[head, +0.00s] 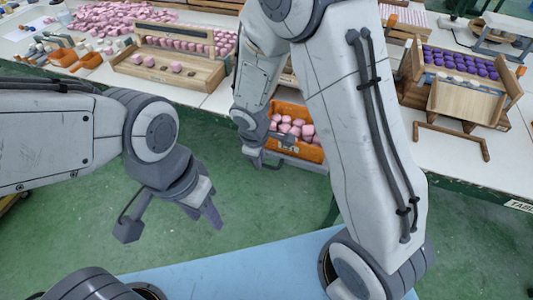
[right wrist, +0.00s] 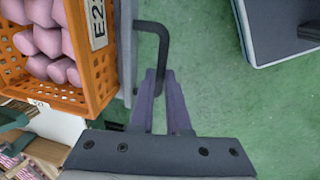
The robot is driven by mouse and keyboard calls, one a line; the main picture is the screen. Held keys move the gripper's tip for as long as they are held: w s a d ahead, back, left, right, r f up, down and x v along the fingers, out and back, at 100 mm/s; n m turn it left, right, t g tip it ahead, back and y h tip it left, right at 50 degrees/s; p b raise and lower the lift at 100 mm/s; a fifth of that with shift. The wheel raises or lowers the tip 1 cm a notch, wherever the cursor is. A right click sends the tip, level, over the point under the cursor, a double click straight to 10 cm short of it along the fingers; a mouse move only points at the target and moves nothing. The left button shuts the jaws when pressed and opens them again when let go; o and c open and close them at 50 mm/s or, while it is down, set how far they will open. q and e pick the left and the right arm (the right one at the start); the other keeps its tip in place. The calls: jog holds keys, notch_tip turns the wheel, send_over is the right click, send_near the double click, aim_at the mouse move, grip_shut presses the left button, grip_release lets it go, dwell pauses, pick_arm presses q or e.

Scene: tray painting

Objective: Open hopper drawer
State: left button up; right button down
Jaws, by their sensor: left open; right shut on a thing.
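The hopper drawer holds an orange crate (head: 313,152) of pink blocks (head: 292,126); the crate also shows in the right wrist view (right wrist: 95,60) with a white label. The drawer's grey front (right wrist: 124,45) carries a dark bar handle (right wrist: 163,40). My right gripper (right wrist: 161,75) is shut on the handle's end, with the fingers on either side of the bar. In the head view my right gripper (head: 262,157) is by the crate's left side, partly hidden by my arm. My left gripper (head: 171,225) is open and empty above the green floor.
A long white table (head: 450,165) runs along the back. It bears wooden racks (head: 200,75) with pink blocks and a wooden stand (head: 460,100) with purple blocks. Green floor (head: 270,205) is clear in front of the drawer. A blue surface (head: 230,275) lies at the near edge.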

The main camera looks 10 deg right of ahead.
jog(key=shift+s+a, duration=0.4)
jog(key=shift+s, duration=0.2)
jog(key=c, duration=0.9)
grip_release()
jog(key=r, duration=0.3)
jog(key=s+r+p, duration=0.1)
jog(key=r, duration=0.3)
jog(key=a+r+p, duration=0.1)
jog(key=r, duration=0.2)
jog(key=shift+s+r, duration=0.2)
jog(key=shift+s, duration=0.05)
